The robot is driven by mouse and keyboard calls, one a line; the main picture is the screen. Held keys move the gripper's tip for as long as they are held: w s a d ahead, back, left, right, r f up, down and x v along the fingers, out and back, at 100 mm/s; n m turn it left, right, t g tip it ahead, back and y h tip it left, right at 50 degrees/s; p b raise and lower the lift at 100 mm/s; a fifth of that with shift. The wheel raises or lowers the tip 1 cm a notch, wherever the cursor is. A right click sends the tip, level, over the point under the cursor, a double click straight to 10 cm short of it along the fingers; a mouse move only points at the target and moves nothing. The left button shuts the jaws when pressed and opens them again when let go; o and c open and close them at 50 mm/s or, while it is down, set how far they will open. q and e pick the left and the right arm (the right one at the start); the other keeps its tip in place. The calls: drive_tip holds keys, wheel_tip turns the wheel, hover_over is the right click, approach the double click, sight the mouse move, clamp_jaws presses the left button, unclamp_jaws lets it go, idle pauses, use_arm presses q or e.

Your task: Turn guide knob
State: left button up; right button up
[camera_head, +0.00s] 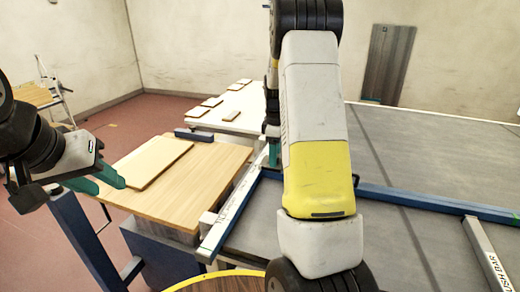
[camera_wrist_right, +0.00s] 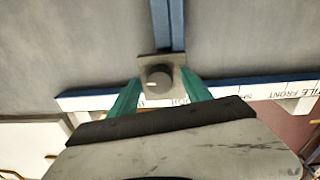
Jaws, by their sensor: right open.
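The guide knob (camera_wrist_right: 157,80) is a small dark round knob with a pale mark, on a square grey plate at the end of a blue bar. In the right wrist view it lies between the green fingertips of my right gripper (camera_wrist_right: 163,88), which is open, with space on both sides. In the head view my right gripper (camera_head: 273,152) is over the guide rail and partly hidden by my arm; the knob is hidden there. My left gripper (camera_head: 104,184) is at the left, its green fingers apart and empty, near the wooden table.
A white-faced guide rail (camera_head: 228,218) borders the grey bed (camera_head: 440,165), which a blue bar (camera_head: 430,203) crosses. A wooden table (camera_head: 205,180) bears a flat board (camera_head: 145,162). Small boards lie on a pale surface (camera_head: 245,103) behind. A push bar (camera_head: 487,255) lies at the right.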

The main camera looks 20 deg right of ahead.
clamp_jaws()
drive_tip(key=m, duration=0.4)
drive_tip(key=shift+m, duration=0.3)
drive_tip(key=m, duration=0.5)
drive_tip(key=shift+w+m, duration=0.1)
drive_tip(key=shift+m, duration=0.2)
drive_tip(key=m, duration=0.5)
drive_tip(key=shift+g, duration=0.4)
drive_tip(key=shift+r+m, duration=0.1)
drive_tip(key=shift+m, duration=2.7)
